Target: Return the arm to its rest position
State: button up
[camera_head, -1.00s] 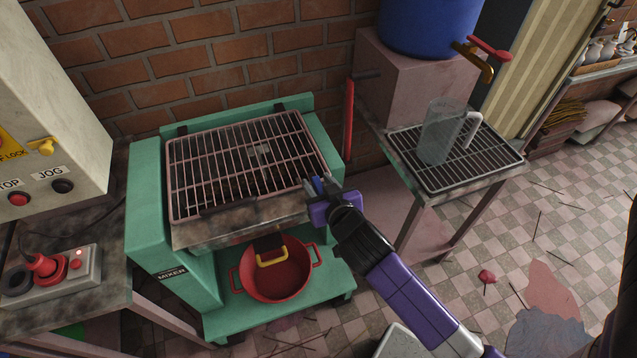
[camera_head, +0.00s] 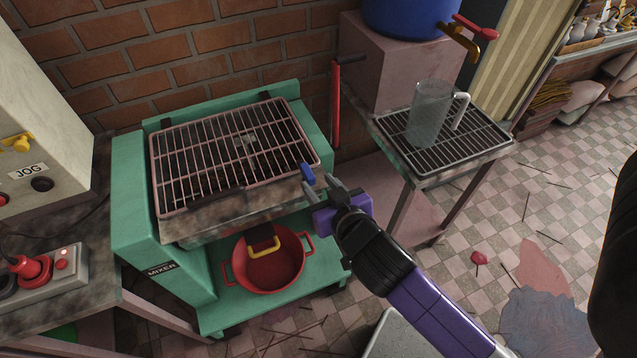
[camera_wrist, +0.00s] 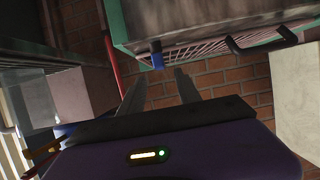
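My gripper (camera_head: 320,184) is at the end of my purple and black arm, in front of the right front corner of the mixer (camera_head: 133,190). In the wrist view its two grey fingers (camera_wrist: 160,92) stand apart with nothing between them. A small blue part (camera_head: 308,174) sits at the mixer's right front corner, close to the fingertips in the head view. It also shows in the wrist view (camera_wrist: 157,55), beyond the fingers. I cannot tell whether a finger touches it.
A red pot (camera_head: 268,274) stands on the mixer's lower shelf. A glass pitcher (camera_head: 430,115) stands on the grated stand (camera_head: 455,150) at right, beside a blue barrel (camera_head: 410,15). A control box (camera_head: 45,130) is at left. The tiled floor at right is mostly open.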

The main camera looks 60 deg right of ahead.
dwell(0.4)
jog(key=s+a+r+n+t+y, duration=0.2)
jog(key=a+r+n+t+y, duration=0.25)
jog(key=a, duration=0.45)
jog(key=s+a+y, duration=0.1)
jog(key=s+a, duration=0.1)
jog(key=s, duration=0.3)
jog(key=s+a+n+y, duration=0.1)
jog(key=s+a, duration=0.2)
jog(key=s, duration=0.3)
jog(key=s+a+r+n+g+y, duration=0.1)
jog(key=s+a, duration=0.1)
jog(key=s, duration=0.4)
jog(key=shift+a, duration=0.3)
jog(key=shift+o, duration=0.2)
